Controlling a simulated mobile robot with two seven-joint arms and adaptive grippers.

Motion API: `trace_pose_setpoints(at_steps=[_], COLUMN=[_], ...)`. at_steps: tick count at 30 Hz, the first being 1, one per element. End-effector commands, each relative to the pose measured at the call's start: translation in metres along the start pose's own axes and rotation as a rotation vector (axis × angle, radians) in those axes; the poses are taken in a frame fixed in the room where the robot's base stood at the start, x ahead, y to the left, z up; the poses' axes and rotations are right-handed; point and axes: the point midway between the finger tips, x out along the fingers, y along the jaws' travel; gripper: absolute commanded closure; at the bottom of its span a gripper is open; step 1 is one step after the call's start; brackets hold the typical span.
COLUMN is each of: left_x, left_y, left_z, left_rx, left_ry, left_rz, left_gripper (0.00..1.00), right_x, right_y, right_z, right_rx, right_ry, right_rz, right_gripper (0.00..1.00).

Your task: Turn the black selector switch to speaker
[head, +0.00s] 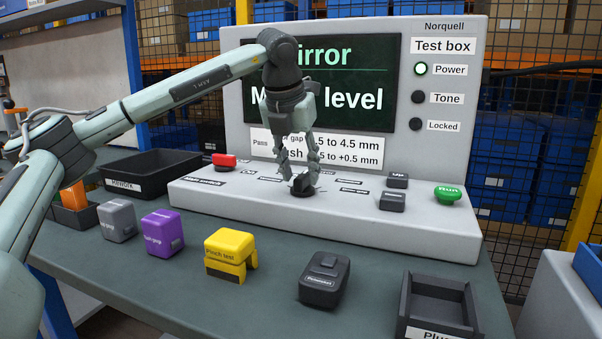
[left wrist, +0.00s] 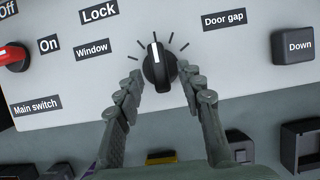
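The black selector switch (head: 303,187) sits on the sloped front of the test box; it also shows in the left wrist view (left wrist: 159,66). Its white pointer line points up, slightly left, in the left wrist view, among short tick marks. Labels "Window" (left wrist: 91,48), "Lock" (left wrist: 99,13) and "Door gap" (left wrist: 223,20) lie around it; I cannot read a "Speaker" label. My left gripper (head: 299,172) is above the switch, fingers pointing down. Its fingertips (left wrist: 160,74) are open on either side of the knob, with small gaps visible. My right gripper is not in view.
A red main switch (head: 224,161), black buttons (head: 393,201) and a green Run button (head: 447,195) share the panel. Grey, purple and yellow (head: 230,250) blocks and a black one (head: 324,279) stand in front. Black trays (head: 150,172) are at the left and right front.

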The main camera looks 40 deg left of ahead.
Motion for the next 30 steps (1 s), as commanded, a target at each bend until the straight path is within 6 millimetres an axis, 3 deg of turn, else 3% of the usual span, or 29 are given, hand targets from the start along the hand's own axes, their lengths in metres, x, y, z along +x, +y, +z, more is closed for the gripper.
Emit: trace_pose_setpoints(at_steps=[4,12,21,30], left_x=[0.0099,0.0115,0.0112,0.0112], left_y=[0.0002,0.0003,0.0004,0.0008], left_z=[0.0000,0.0000,0.0001,0.0002], left_rx=[0.000,0.000,0.000,0.013], left_ry=[-0.001,-0.001,-0.001,-0.001], left_rz=[0.000,0.000,0.000,-0.006], left_gripper=[0.62,0.62,0.99,1.00], right_x=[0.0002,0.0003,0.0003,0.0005], right_y=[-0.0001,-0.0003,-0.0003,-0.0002], right_z=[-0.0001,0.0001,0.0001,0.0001], right_rx=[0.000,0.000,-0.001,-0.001], right_ry=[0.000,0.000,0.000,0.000], right_rz=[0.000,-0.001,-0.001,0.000], right_gripper=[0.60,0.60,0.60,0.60])
